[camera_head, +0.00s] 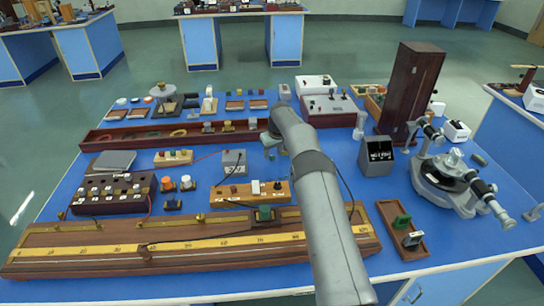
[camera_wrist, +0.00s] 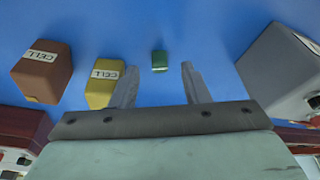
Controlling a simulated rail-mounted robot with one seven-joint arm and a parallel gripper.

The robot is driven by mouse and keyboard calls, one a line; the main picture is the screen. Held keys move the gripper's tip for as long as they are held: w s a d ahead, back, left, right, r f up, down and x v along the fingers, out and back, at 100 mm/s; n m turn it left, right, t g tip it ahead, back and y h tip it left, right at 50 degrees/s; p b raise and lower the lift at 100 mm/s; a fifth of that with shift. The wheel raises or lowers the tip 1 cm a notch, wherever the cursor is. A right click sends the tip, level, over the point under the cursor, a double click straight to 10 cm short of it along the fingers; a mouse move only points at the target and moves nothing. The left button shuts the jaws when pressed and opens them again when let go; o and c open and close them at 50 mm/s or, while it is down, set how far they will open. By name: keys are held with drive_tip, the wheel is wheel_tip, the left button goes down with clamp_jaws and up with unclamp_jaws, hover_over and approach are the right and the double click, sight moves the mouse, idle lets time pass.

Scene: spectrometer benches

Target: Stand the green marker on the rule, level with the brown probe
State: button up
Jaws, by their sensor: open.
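A small green block (camera_wrist: 159,60), which looks like the green marker, lies on the blue bench in the wrist view. It is ahead of and between the two fingers of my gripper (camera_wrist: 158,80). The fingers are apart and hold nothing. In the head view my arm hides most of my gripper and the bench around it. The yellow rule (camera_head: 210,241) runs along a long wooden board at the front of the bench. The brown probe (camera_head: 145,253) sits at the rule's front edge, left of its middle, with a dark wire leading from it.
A brown cell (camera_wrist: 42,68) and a yellow cell (camera_wrist: 104,80) stand left of my gripper in the wrist view. A grey box (camera_wrist: 285,70) is close on the right. A wooden tray (camera_head: 419,251) and a spectrometer (camera_head: 450,180) stand at the bench's right.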

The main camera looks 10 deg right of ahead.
drive_tip(key=shift+x, duration=0.95)
clamp_jaws()
drive_tip(key=shift+r, duration=0.1)
